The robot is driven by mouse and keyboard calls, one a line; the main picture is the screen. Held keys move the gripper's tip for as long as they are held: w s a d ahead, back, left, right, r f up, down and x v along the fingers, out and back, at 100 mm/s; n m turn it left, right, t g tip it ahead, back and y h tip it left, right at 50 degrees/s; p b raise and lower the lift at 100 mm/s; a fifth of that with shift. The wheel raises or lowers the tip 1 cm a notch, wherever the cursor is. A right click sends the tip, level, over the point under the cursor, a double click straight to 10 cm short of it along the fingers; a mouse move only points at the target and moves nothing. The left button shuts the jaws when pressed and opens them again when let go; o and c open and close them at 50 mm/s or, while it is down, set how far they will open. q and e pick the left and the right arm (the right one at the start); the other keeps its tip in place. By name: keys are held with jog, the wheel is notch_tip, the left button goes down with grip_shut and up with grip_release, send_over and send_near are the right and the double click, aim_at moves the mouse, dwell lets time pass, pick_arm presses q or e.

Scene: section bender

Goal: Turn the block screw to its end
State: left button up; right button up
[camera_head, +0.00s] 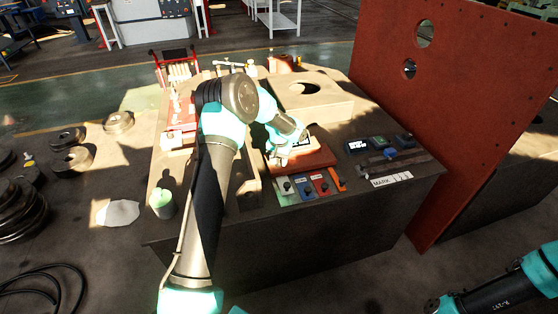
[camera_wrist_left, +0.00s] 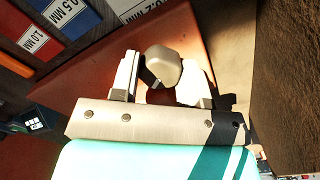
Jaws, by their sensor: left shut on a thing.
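A pale rounded screw head (camera_wrist_left: 164,66) sits between the two fingers of my left gripper (camera_wrist_left: 162,84) in the left wrist view. The fingers are on both sides of it, and the gripper is shut on it. The lower part of the screw is hidden behind the gripper body. In the head view my left gripper (camera_head: 281,157) reaches down over the red plate (camera_head: 318,158) on the machine. The screw cannot be made out there. My right arm shows only at the lower right, and its gripper is out of view.
Coloured marked tags (camera_head: 321,184) line the front edge beside the red plate. A pale block with a hole (camera_head: 328,101) stands behind. Dark controls (camera_head: 378,143) and a MARK label (camera_head: 391,180) are to the right. A tall red panel (camera_head: 455,110) borders the right side.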

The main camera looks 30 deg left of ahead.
aim_at(279, 160)
pick_arm(q)
jog(key=shift+m, duration=1.1)
jog(key=o, duration=0.7)
jog(key=shift+c, duration=0.2)
jog(key=shift+r, duration=0.1)
notch_tip(279, 160, up, 17)
jog(key=shift+r, duration=0.15)
jog(key=shift+o, duration=0.2)
